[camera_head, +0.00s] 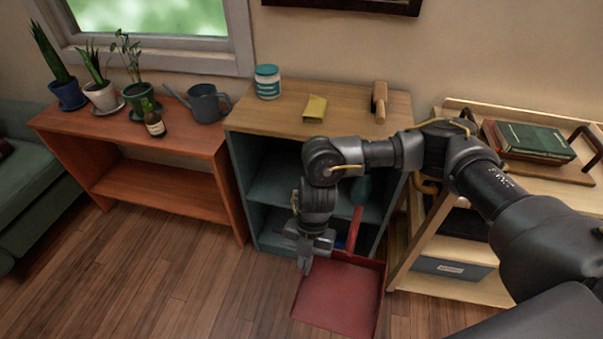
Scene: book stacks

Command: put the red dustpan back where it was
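The red dustpan (338,300) is in front of the blue-grey cabinet, with its wide pan toward me. Its red handle (355,228) points up and back against the cabinet's open front. I cannot tell whether the pan rests on the floor or hangs just above it. My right gripper (306,262) points down at the pan's back left corner and overlaps it in the picture. Its fingers are small and dark, so I cannot tell whether they grip the pan. My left gripper is out of view.
The cabinet (262,120) holds a jar (267,82), a yellow sponge-like block (315,108) and a wooden tool (380,100) on top. A plant bench (130,140) stands left, a wooden rack (440,283) right. The wooden floor (170,270) at left is clear.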

